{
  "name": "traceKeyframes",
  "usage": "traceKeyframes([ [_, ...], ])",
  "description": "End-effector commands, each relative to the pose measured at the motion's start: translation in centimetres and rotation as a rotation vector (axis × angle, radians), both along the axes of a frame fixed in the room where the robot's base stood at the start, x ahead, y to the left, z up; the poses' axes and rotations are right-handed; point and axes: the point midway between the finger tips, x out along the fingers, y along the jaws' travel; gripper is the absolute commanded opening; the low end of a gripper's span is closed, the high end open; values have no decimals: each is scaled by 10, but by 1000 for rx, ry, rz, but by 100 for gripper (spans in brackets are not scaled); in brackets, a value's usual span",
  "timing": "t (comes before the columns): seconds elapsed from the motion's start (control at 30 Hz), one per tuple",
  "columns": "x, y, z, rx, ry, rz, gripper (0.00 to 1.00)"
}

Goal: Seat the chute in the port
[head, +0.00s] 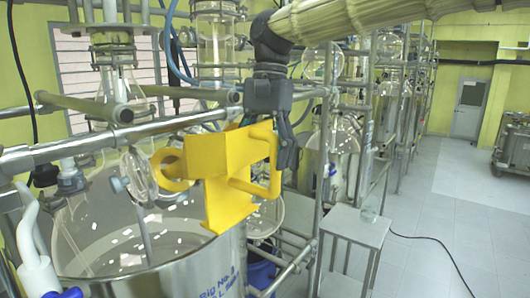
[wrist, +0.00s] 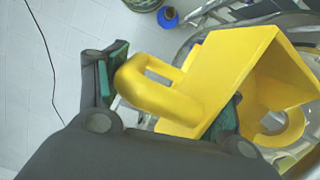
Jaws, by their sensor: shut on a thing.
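The yellow chute (head: 226,155) is in my gripper (head: 284,150), in front of the glass reactor in the head view. It has a flat plate, a handle loop on its right and a round ring on its left. In the wrist view the chute (wrist: 235,70) reaches from between the green-padded fingers (wrist: 170,100) toward the upper right. The fingers are shut on its handle. The ring appears close to a glass neck (head: 138,175) at the reactor's upper side; I cannot tell whether they touch. The port itself cannot be made out clearly and may be behind the chute.
The big steel-walled vessel (head: 190,275) stands below. Metal rails (head: 90,142) and clamps cross left of the chute. The floor (head: 440,220) farther right is mostly clear, with a black cable.

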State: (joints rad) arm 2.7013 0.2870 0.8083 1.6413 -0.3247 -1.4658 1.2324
Motion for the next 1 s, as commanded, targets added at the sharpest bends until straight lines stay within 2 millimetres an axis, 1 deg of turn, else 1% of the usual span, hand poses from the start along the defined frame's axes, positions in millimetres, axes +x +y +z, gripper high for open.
traceKeyframes([
  [1.0,9,12,-12,0,-1,1,0],
])
